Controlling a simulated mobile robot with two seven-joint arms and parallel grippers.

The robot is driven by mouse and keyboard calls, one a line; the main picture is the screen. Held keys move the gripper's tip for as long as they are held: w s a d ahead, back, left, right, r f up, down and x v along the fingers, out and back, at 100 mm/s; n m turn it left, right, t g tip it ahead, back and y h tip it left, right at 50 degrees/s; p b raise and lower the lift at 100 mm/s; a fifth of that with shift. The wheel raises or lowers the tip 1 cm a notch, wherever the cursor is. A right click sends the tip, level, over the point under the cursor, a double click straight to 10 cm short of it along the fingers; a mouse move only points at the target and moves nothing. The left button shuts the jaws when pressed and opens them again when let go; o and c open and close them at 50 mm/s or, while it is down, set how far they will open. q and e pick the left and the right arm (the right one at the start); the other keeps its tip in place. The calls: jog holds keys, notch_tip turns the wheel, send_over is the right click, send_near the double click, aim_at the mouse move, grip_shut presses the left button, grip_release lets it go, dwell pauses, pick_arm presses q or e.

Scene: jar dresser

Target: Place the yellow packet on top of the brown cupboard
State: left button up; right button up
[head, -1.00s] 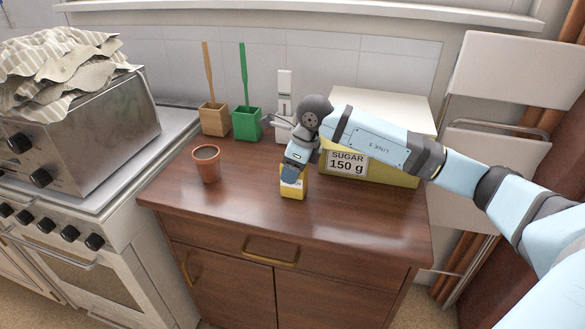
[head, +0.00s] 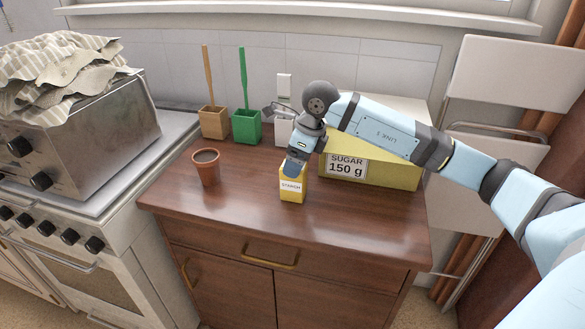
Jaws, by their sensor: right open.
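The small yellow packet (head: 292,190), with a white label that seems to read STARCH, stands upright on top of the brown cupboard (head: 240,220), near the middle of its front half. My right gripper (head: 293,168) is open, just above and behind the packet's top. Its fingers are partly hidden by the wrist, and I cannot tell whether they still touch the packet. My left gripper is out of view.
A large yellow box (head: 400,174) labelled SUGAR 150 g stands behind, partly covered by my right arm. A terracotta pot (head: 206,170), a brown holder (head: 213,122) and a green holder (head: 246,127) stand left. The cupboard's front right is clear.

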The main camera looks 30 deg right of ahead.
jog(key=v, duration=0.8)
jog(key=shift+p, duration=0.3)
jog(key=shift+s, duration=0.1)
